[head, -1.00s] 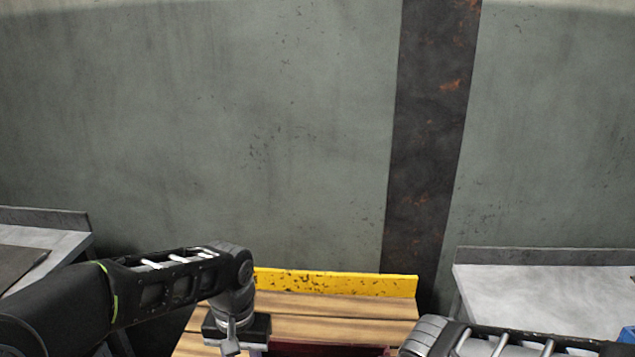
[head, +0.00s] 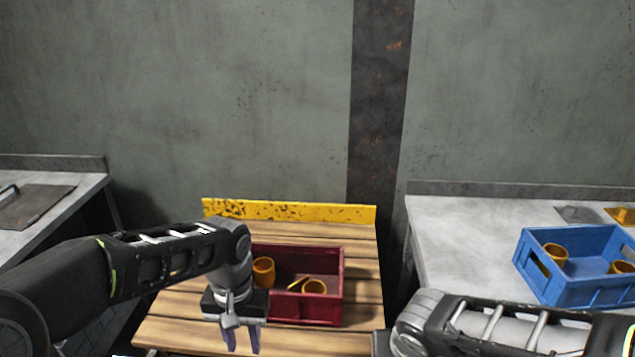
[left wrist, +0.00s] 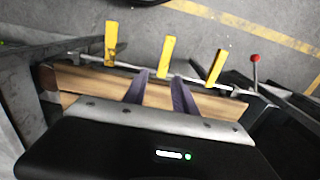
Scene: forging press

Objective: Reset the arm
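My left gripper (head: 243,342) hangs fingers down over the near left part of the wooden table, in front of the red crate. In the left wrist view its two purple-grey fingers (left wrist: 160,92) stand apart with nothing between them, above the wooden boards. My left arm (head: 170,262) reaches in from the left, bent at the joint above the gripper. My right arm (head: 500,330) shows at the lower right, and its gripper is outside the picture.
A red crate (head: 338,285) with orange cylindrical parts stands on the wooden table (head: 170,330), which has a yellow back rail (head: 290,211). A blue crate (head: 575,292) with similar parts is on the right grey table (head: 450,235). Yellow levers (left wrist: 167,57) stand beyond the boards.

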